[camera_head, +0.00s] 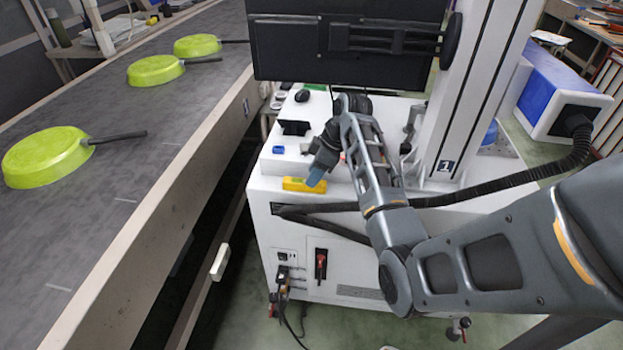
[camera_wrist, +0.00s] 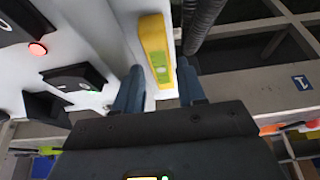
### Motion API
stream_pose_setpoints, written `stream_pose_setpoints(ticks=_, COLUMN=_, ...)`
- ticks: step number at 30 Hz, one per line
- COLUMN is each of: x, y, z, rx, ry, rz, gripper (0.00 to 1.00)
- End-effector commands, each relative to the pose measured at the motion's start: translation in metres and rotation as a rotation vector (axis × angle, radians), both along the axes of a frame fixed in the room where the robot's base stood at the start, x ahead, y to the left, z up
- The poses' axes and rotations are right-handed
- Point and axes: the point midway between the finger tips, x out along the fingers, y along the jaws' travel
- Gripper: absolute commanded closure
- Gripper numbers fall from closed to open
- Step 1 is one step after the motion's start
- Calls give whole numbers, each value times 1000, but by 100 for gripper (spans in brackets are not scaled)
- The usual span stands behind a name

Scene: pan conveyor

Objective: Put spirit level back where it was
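The spirit level (camera_head: 297,185) is a yellow bar lying near the front edge of the white cabinet top. In the wrist view the level (camera_wrist: 154,38) shows its green vial and runs lengthwise between the two blue fingers. My gripper (camera_head: 317,179) is just above the level's right part in the head view. In the wrist view my gripper (camera_wrist: 160,80) is open, with a gap on both sides of the level. I cannot tell how far the fingertips reach down beside it.
The white cabinet (camera_head: 330,235) carries a black holder (camera_head: 295,127), a small blue block (camera_head: 278,149) and other small items. A black hose (camera_head: 480,190) passes close to the level's side. A conveyor (camera_head: 130,185) with green pans (camera_head: 45,157) runs at the left.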

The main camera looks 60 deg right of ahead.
Motion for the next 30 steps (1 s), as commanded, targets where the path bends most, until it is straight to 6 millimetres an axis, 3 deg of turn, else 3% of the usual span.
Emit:
stream_pose_setpoints(ticks=9, x=-23, y=-9, z=60, rx=-3, ry=-3, rz=-3, gripper=60)
stream_pose_setpoints(ticks=18, x=-33, y=-12, z=84, rx=0, ry=0, rz=-1, gripper=60)
stream_pose_setpoints(ticks=22, x=-34, y=-11, z=84, rx=0, ry=0, rz=-2, gripper=60)
stream_pose_setpoints(ticks=25, x=-33, y=-3, z=73, rx=-9, ry=-2, rz=-16, gripper=60)
stream_pose_setpoints(ticks=30, x=-35, y=38, z=26, rx=-55, ry=-21, rz=-92, gripper=60)
